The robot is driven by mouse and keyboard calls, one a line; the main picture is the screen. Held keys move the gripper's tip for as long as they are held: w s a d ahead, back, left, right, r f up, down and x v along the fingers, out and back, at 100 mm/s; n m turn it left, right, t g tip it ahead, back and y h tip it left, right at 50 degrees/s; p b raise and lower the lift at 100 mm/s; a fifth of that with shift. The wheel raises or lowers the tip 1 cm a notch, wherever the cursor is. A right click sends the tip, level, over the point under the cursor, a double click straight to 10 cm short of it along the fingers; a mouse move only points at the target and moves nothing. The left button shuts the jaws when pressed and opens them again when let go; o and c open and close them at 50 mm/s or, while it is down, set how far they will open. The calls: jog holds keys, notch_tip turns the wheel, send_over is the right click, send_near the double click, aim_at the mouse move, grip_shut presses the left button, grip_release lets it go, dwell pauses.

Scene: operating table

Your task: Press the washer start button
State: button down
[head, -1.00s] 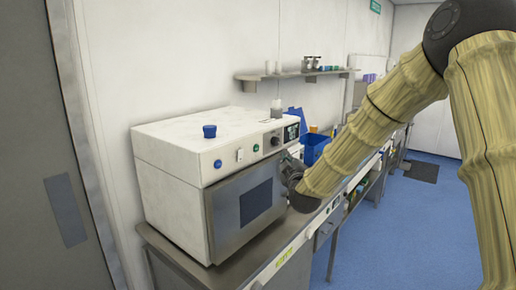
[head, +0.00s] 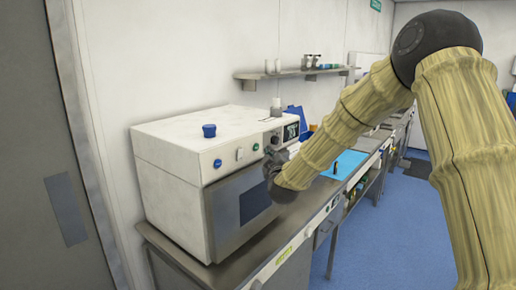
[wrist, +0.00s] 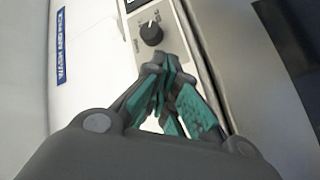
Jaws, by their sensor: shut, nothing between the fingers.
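The washer (head: 165,165) is a white box with a grey door (head: 223,215) on the bench at left. Its front strip carries a blue button (head: 217,163), a white switch (head: 239,154), a green button (head: 256,147) and a display (head: 291,132). My gripper (head: 270,151) is shut and empty, close to the strip just right of the green button. In the wrist view the fingertips (wrist: 164,68) lie over the strip beside a black knob (wrist: 151,34). The green button does not show there. I cannot tell whether the fingers touch the panel.
The metal bench (head: 174,254) runs back along the wall, with a light-blue mat (head: 346,163) beyond my arm. A wall shelf (head: 290,73) hangs above. Blue floor (head: 385,250) is clear at right.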

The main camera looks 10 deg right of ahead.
jog(key=shift+w+a, duration=0.65)
jog(key=shift+w, duration=0.1)
jog(key=shift+w+a, duration=0.15)
dwell(1.0)
jog(key=shift+w+a, duration=0.15)
jog(key=shift+a, duration=0.05)
jog(key=shift+w+a, duration=0.2)
jog(key=shift+w, duration=0.1)
dwell(1.1)
jog(key=shift+s+d+b, duration=0.1)
jog(key=shift+b, duration=0.2)
jog(key=shift+s+d, duration=0.4)
jog(key=shift+s, duration=0.15)
jog(key=s+d, duration=0.1)
jog(key=s, duration=0.1)
jog(key=s+d+b, duration=0.1)
jog(key=s+d, duration=0.1)
jog(key=shift+d, duration=0.1)
dwell(0.5)
